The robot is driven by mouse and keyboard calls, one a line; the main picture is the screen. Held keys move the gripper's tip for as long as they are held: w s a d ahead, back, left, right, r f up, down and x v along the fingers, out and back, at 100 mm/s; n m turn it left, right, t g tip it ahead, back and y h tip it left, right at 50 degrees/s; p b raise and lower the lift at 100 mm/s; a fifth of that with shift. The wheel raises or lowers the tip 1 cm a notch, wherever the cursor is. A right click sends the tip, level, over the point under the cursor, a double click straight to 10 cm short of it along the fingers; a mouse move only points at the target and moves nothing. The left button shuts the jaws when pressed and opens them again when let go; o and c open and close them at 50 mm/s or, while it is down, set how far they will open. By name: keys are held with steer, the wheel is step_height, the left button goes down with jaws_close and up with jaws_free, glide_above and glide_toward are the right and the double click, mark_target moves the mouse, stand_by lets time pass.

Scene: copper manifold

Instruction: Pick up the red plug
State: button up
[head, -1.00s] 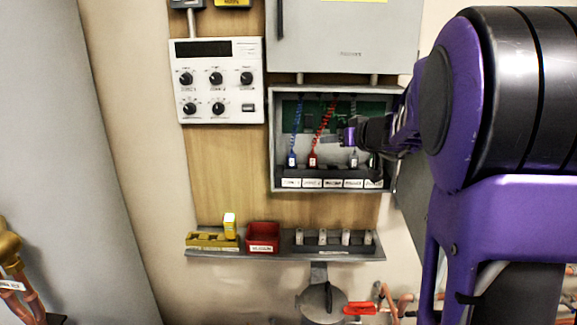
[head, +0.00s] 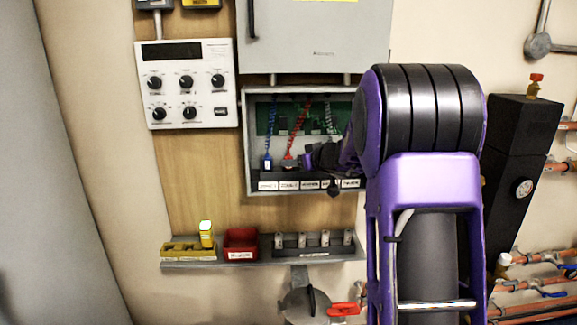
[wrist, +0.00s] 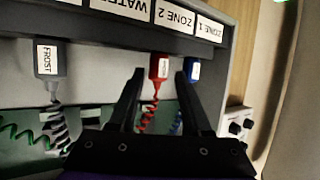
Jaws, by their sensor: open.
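The red plug (head: 289,162) with its coiled red cord sits in the grey open box, above the label strip. In the wrist view the red plug (wrist: 159,68) shows between the two fingertips of my gripper (wrist: 160,74). My gripper is open, one finger on each side of the plug; I cannot tell whether either finger touches it. In the head view my gripper (head: 307,158) is just to the right of the red plug, and my arm hides the right part of the box.
The blue plug (wrist: 193,70) is close to one finger. A grey plug labelled FROST (wrist: 48,60) stands farther left in the wrist view. The box walls (head: 246,140) surround the plugs. A shelf below holds a red bin (head: 240,243) and a yellow block (head: 206,233).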

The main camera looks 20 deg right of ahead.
steer(key=x, duration=0.4)
steer(key=shift+w+d+f, duration=0.1)
steer(key=shift+w, duration=0.05)
jaws_close()
